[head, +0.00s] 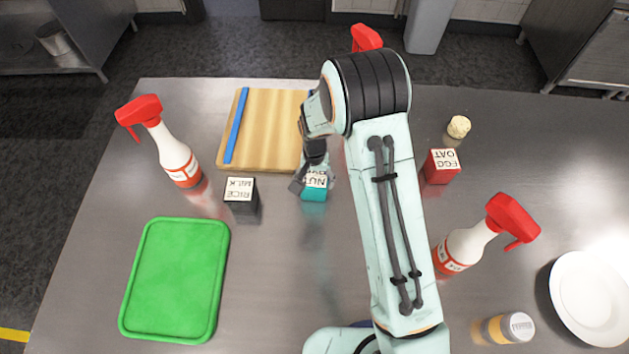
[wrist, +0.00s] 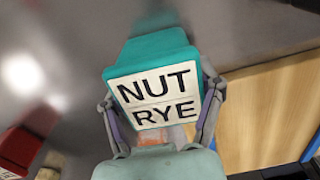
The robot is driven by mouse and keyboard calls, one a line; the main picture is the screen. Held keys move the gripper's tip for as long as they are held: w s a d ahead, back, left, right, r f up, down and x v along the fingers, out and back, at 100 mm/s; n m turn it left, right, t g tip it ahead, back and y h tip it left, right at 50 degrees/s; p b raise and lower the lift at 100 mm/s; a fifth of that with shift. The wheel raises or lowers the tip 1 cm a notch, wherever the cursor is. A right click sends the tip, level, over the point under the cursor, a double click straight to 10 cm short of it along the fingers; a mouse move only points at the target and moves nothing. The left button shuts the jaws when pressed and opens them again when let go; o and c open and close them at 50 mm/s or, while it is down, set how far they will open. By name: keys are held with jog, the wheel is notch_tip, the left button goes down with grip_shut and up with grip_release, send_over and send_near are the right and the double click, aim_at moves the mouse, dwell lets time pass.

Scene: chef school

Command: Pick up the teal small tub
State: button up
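The teal small tub (head: 314,193) stands on the steel counter near the middle in the head view. Its white label reads NUT RYE, and the tub fills the centre of the wrist view (wrist: 155,85). My gripper (head: 308,183) is at the tub, coming from above and partly covering it in the head view. In the wrist view my gripper's fingers (wrist: 160,105) are spread, one on each side of the tub, close to its label edges. Firm contact does not show.
A black RICE MILK tub (head: 241,196) stands left of the teal tub. A wooden board (head: 268,130) with a blue strip lies behind. A red EGG OAT tub (head: 440,168) and spray bottles (head: 178,158) (head: 466,247) stand around. A green tray (head: 174,280) lies front left.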

jog(key=shift+c, duration=0.8)
